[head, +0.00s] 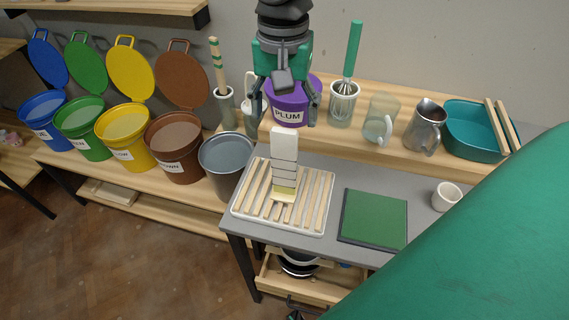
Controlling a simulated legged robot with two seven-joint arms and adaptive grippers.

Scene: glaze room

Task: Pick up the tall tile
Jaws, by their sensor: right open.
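The tall tile (284,146) is a pale upright slab with a white top, thin dark lines across its middle and a yellowish band low down. It stands on the slatted rack (240,209), which lies on the grey table. My right gripper (285,108) reaches down from the top of the head view. Its two fingers are spread apart, with nothing held between them. In the picture the fingertips lie just above the tile's top, one to each side; the exact gap in depth cannot be told. My left gripper is not in view.
Behind the gripper, the purple PLUM pot (289,116) stands on a wooden shelf with a whisk jar (343,103), a glass mug (381,118) and a metal jug (425,125). A grey bucket (228,157) is left of the rack. A green mat (374,218) and white cup (447,196) lie right.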

